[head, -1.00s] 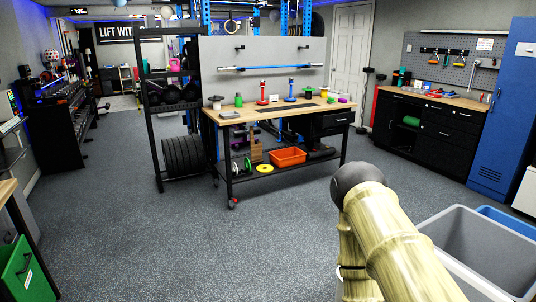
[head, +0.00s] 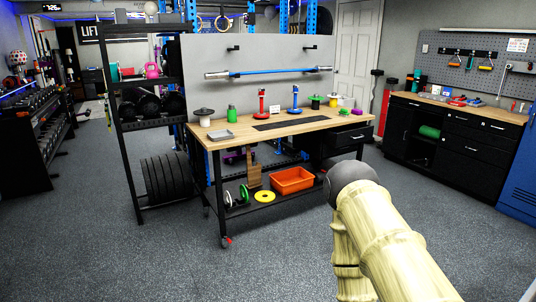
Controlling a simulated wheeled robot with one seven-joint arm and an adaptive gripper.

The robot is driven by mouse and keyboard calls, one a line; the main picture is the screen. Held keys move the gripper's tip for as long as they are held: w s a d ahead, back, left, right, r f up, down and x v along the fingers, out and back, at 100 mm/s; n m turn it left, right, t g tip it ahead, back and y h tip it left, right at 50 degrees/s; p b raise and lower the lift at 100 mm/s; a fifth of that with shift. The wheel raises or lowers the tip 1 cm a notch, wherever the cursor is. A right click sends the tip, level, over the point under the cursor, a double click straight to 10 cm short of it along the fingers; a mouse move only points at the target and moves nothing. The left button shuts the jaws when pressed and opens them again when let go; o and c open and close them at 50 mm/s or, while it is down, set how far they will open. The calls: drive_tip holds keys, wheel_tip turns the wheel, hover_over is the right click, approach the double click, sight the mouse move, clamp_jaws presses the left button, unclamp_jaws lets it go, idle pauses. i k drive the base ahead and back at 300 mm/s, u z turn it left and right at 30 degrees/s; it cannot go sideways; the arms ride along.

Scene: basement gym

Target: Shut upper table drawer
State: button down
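The wooden-topped workbench (head: 290,128) stands ahead of me in the middle of the head view. A black drawer (head: 346,140) with a light handle sits under its top at the right end. Its front seems to stand out a little from the bench, but how far it is open is hard to tell from here. A lower drawer cannot be made out clearly. My pale, ringed arm with a dark rounded joint rises at the lower right, in front of the bench's right side. My gripper is not in view.
An orange bin (head: 292,181) and a yellow disc (head: 265,196) lie on the bench's lower shelf. A black weight rack (head: 129,165) stands at left. Black cabinets (head: 470,150) and a blue locker (head: 521,180) are at right. The floor (head: 130,255) before the bench is clear.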

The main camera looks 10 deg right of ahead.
sight(360, 132)
drive_tip(key=z, duration=0.1)
drive_tip(key=i, duration=1.8)
drive_tip(key=z, duration=0.5)
drive_tip(key=i, duration=2.05)
drive_tip(key=z, duration=0.4)
drive_tip(key=i, duration=1.1)
drive_tip(key=z, duration=0.1)
